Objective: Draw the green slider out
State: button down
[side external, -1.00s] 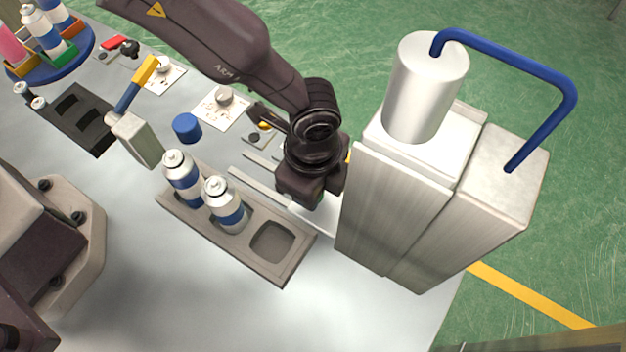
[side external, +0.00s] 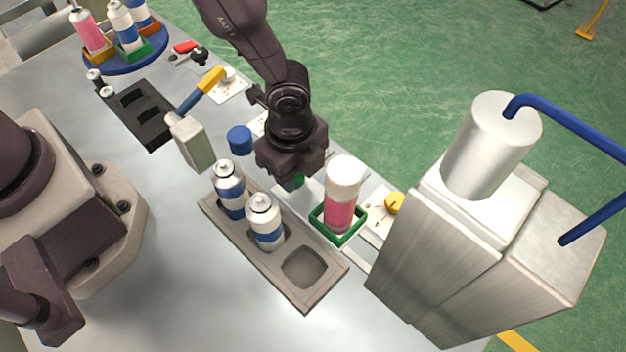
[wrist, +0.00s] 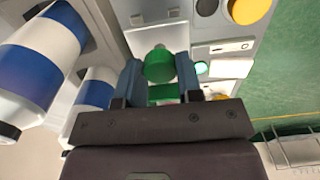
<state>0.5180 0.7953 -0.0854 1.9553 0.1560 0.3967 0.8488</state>
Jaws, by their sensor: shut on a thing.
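The green slider (side external: 338,237) is a green square-edged tray. A pink can with a white top (side external: 342,195) stands upright in it, clear of the press (side external: 440,240) on its left side. My gripper (side external: 297,182) is left of the slider, low over the table. In the wrist view its blue fingers (wrist: 159,80) are shut on a round green knob (wrist: 159,64). The link between knob and tray is mostly hidden by my gripper.
A grey rack (side external: 275,250) with two blue-and-white cans (side external: 264,222) and an empty pocket (side external: 304,267) stands in front. A blue cap (side external: 240,140) and a yellow-and-blue-handled tool (side external: 200,92) lie behind it. A panel with a yellow button (side external: 395,202) is beside the slider.

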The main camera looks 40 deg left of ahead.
jog(key=shift+a, duration=0.35)
jog(key=c, duration=0.8)
grip_release()
jog(key=shift+d, duration=0.1)
jog(key=shift+r, duration=0.25)
notch_tip(320, 180, up, 13)
jog(key=shift+f, duration=0.2)
